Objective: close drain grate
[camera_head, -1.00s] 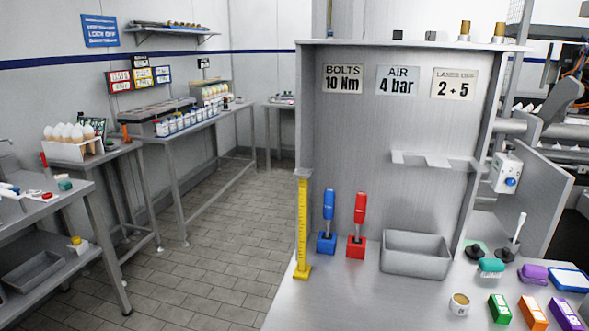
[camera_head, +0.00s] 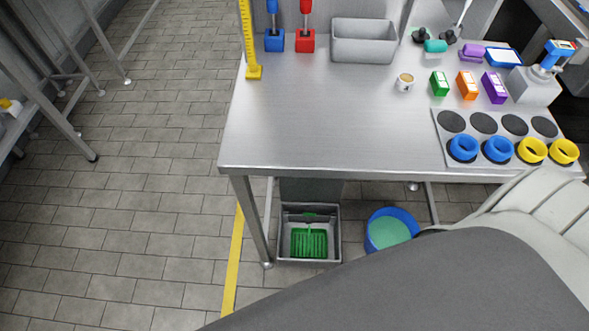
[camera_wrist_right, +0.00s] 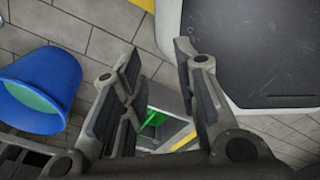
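A grey metal drain box (camera_head: 308,262) sits on the floor under the front of the steel table. Inside it a green slatted grate (camera_head: 309,243) shows, with a thin green upright bar in its middle and a darker part at the back. I cannot tell if a lid is hinged there. In the right wrist view the grey box and a bit of green (camera_wrist_right: 154,118) show between and beyond my fingers. My right gripper (camera_wrist_right: 158,55) is open with nothing between its fingers, apart from the box. My left gripper is not in view.
A blue bucket (camera_head: 390,230) with green contents stands right of the box, close to my arm; it also shows in the right wrist view (camera_wrist_right: 40,90). A table leg (camera_head: 250,220) and a yellow floor line (camera_head: 233,262) are to the left.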

